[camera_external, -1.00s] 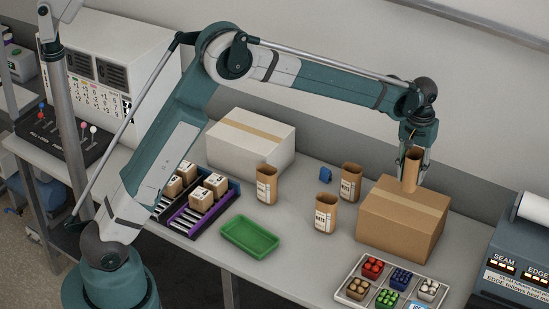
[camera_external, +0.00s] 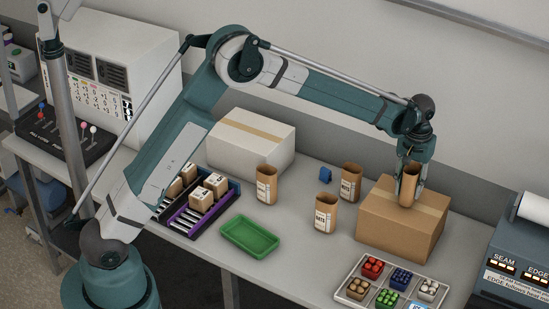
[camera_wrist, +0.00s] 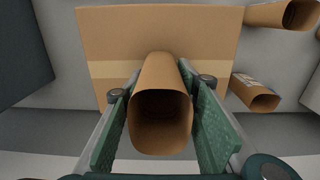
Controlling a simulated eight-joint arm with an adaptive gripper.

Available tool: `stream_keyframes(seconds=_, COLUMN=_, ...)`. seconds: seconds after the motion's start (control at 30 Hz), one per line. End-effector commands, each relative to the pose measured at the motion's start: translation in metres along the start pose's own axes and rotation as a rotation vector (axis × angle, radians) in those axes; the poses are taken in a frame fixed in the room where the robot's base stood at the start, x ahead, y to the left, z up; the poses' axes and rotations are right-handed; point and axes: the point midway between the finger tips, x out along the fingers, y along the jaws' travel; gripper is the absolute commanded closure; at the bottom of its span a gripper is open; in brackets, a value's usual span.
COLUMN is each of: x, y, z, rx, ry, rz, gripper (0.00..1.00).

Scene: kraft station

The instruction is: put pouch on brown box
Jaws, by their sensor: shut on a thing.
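A brown kraft pouch (camera_external: 409,184) is upright between the fingers of my gripper (camera_external: 408,182). The fingers are shut on it. In the wrist view my gripper (camera_wrist: 162,115) has one green finger on each side of the pouch (camera_wrist: 160,90), whose open mouth faces the camera. The brown box (camera_external: 398,226) with a paler tape strip is directly below the pouch, and it also fills the upper middle of the wrist view (camera_wrist: 120,40). The pouch's lower end is at or just above the box top; I cannot tell whether they touch.
Several other pouches stand on the table, such as one (camera_external: 325,213) left of the box. A tray of coloured parts (camera_external: 350,291) lies in front. A green tray (camera_external: 250,236), a rack of small boxes (camera_external: 228,205) and a white box (camera_external: 270,150) are farther left.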

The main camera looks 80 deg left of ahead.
Motion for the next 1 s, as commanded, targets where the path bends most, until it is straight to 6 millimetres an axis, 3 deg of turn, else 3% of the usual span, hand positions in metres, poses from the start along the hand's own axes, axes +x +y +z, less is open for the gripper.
stream_keyframes(seconds=0.5, x=0.0075, y=-0.0001, z=0.0002, rx=0.0, ry=0.0, rz=0.0, gripper=0.82)
stream_keyframes(seconds=0.53, x=0.0067, y=-0.0002, z=0.0002, rx=0.0, ry=0.0, rz=0.0, gripper=0.66)
stream_keyframes(seconds=0.6, x=0.0063, y=-0.0001, z=0.0002, rx=0.0, ry=0.0, rz=0.0, gripper=0.57)
stream_keyframes(seconds=1.0, x=0.0052, y=-0.0001, z=0.0002, rx=0.0, ry=0.0, rz=0.0, gripper=0.55)
